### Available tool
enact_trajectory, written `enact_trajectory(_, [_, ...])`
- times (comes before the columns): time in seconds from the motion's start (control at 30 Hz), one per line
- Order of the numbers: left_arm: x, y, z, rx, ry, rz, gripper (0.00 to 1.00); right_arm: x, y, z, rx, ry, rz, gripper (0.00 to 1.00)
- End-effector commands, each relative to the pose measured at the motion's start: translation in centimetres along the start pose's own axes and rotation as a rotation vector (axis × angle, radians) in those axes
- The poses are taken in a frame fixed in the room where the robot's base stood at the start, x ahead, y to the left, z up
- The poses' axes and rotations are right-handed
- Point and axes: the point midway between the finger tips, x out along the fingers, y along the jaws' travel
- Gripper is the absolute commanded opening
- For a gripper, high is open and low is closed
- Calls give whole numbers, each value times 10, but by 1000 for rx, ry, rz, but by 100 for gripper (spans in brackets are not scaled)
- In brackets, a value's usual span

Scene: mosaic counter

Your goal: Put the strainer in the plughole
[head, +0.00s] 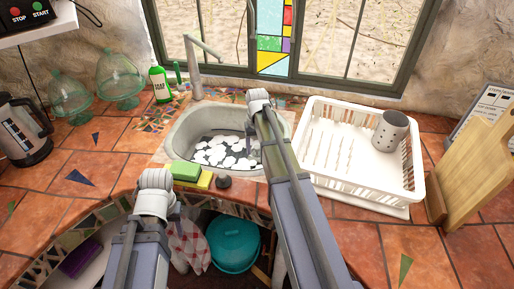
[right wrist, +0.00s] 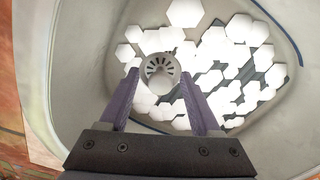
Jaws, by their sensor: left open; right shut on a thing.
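The strainer (right wrist: 160,68), a small grey round piece with dark slots, is between the two fingertips of my right gripper (right wrist: 160,74), which is shut on it above the sink. In the head view the end of my right arm (head: 258,98) is over the back right of the sink basin (head: 185,133), and its jaws and the strainer are hidden. White hexagonal patches (head: 215,150) cover much of the basin floor. I cannot make out the plughole for certain. My left gripper (head: 157,180) is open, in front of the counter edge, left of the sink.
A green and yellow sponge (head: 188,173) and a small dark round piece (head: 223,182) are on the sink's front edge. A white dish rack (head: 345,185) with a grey holder (head: 390,131) stands right. The tap (head: 196,80) and green soap bottle (head: 160,84) are behind.

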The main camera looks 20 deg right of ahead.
Motion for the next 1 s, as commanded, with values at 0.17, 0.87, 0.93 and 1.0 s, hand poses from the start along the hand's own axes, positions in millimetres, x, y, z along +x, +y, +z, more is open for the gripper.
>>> enact_trajectory(0.17, [27, 3, -2, 0, 0, 0, 50, 27, 0, 0, 0, 0, 0, 9])
enact_trajectory(0.87, [76, 7, -4, 1, 0, 0, 50, 77, 0, 0, 0, 0, 0, 9])
enact_trajectory(0.93, [76, 7, -4, 1, 0, 0, 50, 76, 0, 0, 0, 0, 0, 9])
enact_trajectory(1.0, [76, 7, -4, 1, 0, 0, 50, 76, 0, 0, 0, 0, 0, 9])
